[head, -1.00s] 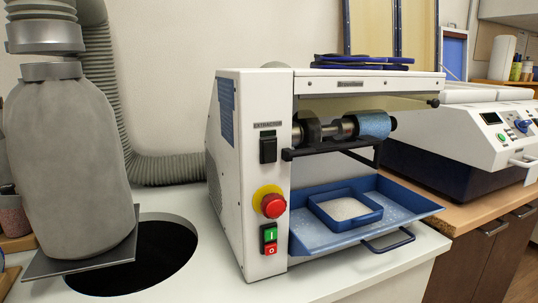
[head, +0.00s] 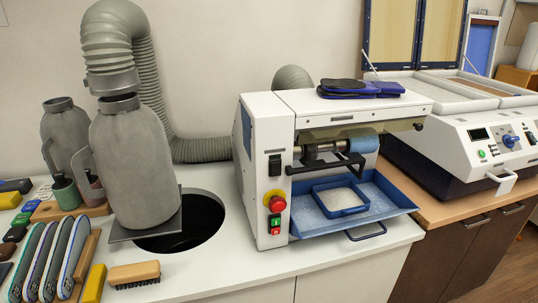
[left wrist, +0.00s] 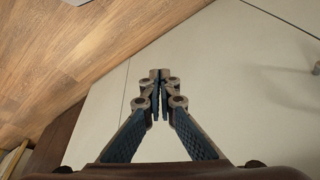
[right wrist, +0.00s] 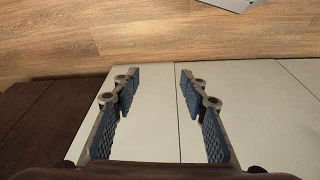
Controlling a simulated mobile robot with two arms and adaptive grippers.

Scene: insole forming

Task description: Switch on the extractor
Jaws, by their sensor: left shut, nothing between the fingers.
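The grinding machine (head: 262,160) is a white cabinet on the white counter. Its black extractor switch (head: 275,165) sits on the front panel under a small label, too small here to tell its position. Below it are a red emergency knob on yellow (head: 275,201) and a green and red button pair (head: 275,225). Neither gripper shows in the head view. In the left wrist view my left gripper (left wrist: 160,75) is shut and empty, in front of pale cabinet doors. In the right wrist view my right gripper (right wrist: 153,78) is open and empty, its fingers wide apart.
A brush (head: 134,273) and several tools lie at left. A blue tray (head: 385,205) juts from the machine.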

